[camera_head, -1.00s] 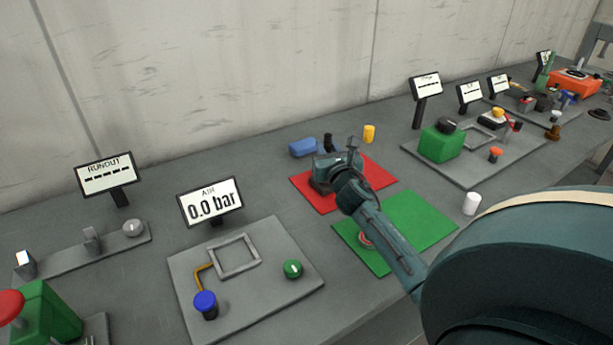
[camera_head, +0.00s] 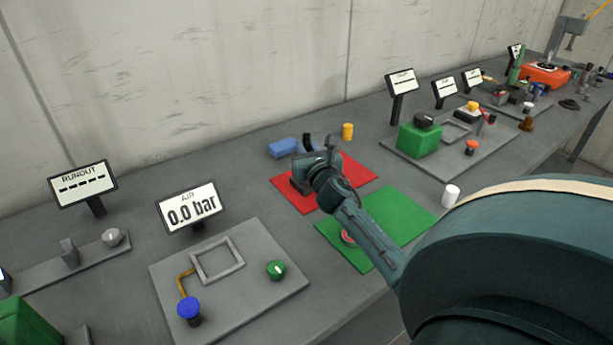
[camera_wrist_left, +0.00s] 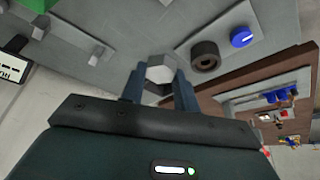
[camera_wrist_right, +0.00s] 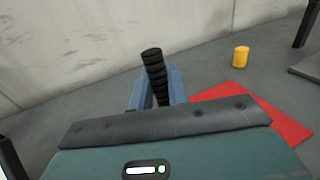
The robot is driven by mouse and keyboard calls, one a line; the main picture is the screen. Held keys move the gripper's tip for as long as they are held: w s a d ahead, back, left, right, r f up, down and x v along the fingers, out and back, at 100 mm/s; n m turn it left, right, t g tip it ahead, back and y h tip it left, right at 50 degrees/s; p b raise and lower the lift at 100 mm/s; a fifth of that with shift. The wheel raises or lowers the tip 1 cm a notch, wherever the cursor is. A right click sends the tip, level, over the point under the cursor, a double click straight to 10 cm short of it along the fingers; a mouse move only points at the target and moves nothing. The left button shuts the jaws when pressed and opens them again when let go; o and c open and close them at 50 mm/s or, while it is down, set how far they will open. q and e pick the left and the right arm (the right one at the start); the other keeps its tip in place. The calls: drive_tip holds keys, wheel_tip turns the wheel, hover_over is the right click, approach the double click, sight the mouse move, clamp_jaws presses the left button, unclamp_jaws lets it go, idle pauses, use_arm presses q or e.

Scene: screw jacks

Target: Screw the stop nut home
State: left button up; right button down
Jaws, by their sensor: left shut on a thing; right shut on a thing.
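My left gripper (camera_wrist_left: 158,82) shows only in its own wrist view. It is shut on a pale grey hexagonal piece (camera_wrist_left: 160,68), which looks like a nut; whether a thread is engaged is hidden. My right gripper (camera_wrist_right: 155,85) is shut on a black ribbed rod (camera_wrist_right: 152,58) that stands up between its blue fingers. The dark rod tip (camera_head: 307,143) shows there too.
A green mat (camera_head: 395,210) and a white cylinder (camera_head: 450,195) lie near my right arm. A yellow cylinder (camera_head: 347,131) stands behind the red mat. The air panel (camera_head: 265,305) is at left. In the left wrist view, a brown ring (camera_wrist_left: 205,57) and blue knob (camera_wrist_left: 242,37) are close by.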

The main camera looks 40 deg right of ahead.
idle(0.3)
drive_tip(key=shift+r, duration=0.25)
